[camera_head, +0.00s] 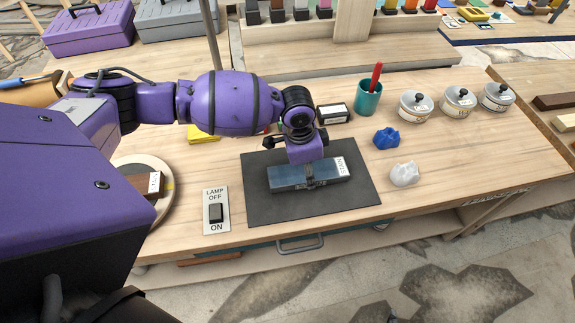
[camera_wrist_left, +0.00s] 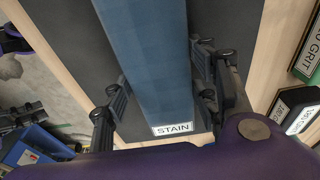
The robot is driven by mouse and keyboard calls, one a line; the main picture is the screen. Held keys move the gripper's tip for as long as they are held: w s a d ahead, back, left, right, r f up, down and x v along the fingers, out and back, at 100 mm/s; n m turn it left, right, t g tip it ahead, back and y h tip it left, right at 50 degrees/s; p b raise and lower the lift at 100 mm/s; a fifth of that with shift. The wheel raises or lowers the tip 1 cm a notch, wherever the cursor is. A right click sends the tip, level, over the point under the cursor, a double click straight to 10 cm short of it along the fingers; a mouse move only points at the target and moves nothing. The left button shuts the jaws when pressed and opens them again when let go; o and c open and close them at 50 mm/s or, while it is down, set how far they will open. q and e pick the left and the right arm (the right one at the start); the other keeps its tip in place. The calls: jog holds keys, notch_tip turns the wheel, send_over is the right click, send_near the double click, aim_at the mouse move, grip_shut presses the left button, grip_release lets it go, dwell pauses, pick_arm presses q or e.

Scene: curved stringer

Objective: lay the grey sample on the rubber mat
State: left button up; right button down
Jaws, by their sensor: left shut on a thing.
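The grey sample (camera_head: 285,177) is a long blue-grey bar with a white label at its right end. In the left wrist view the sample (camera_wrist_left: 158,60) has a label reading STAIN. My left gripper (camera_head: 312,172) points down and is shut across the bar's middle; its fingers (camera_wrist_left: 163,88) are on both long sides. The rubber mat (camera_head: 270,211) is a dark grey sheet flat on the bench, and the bar is over it, inside its edges. I cannot tell whether the bar touches the mat. My right gripper is not in view.
A lamp switch plate (camera_head: 216,222) lies left of the mat. A round tray (camera_head: 166,203) with a brown bar is farther left. White (camera_head: 404,174) and blue (camera_head: 386,138) crumpled lumps lie right. A teal cup (camera_head: 368,97) and lidded tins (camera_head: 458,101) stand behind.

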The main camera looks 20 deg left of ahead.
aim_at(301, 172)
pick_arm(q)
jog(key=shift+w+r, duration=0.15)
jog(key=o, duration=1.3)
jog(key=shift+o, duration=0.2)
notch_tip(301, 172, up, 12)
jog(key=s+a, duration=0.1)
jog(key=shift+a+p, duration=0.2)
jog(key=shift+p, duration=0.15)
